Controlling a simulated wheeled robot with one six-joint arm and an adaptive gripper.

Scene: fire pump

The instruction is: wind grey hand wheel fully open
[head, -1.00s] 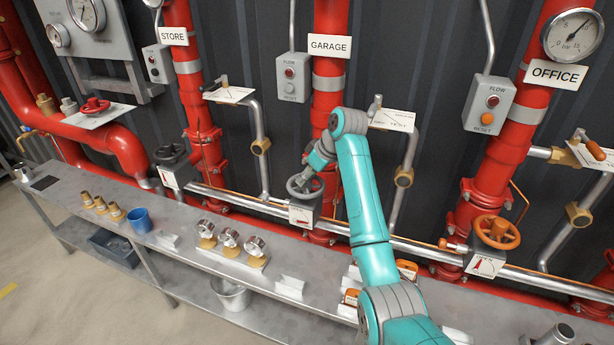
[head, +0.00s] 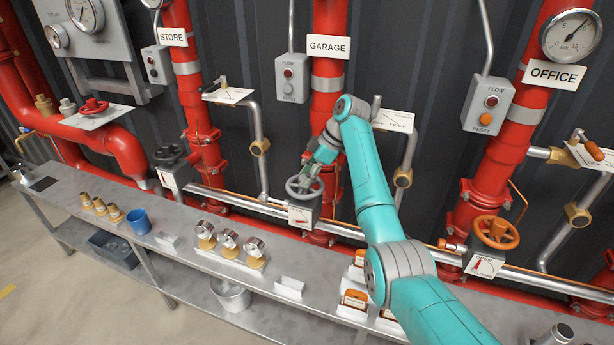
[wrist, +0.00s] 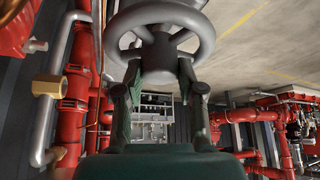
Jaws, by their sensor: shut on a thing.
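The grey hand wheel (head: 304,187) sits on a grey valve box in front of the red GARAGE pipe. A white card with a red pointer (head: 301,215) is on the box below it. My gripper (head: 312,178) reaches the wheel from the upper right in the head view. In the wrist view the wheel (wrist: 196,50) fills the top, and my gripper (wrist: 158,72) has its two fingers at the near rim and hub, shut on the wheel. The exact finger contact is partly hidden behind the rim.
An orange hand wheel (head: 495,232) stands to the right at the OFFICE pipe, and a black hand wheel (head: 169,155) to the left at the STORE pipe. A bench (head: 185,232) below carries gauges, brass fittings and a blue cup. A horizontal silver pipe (head: 390,240) runs beside the wheel.

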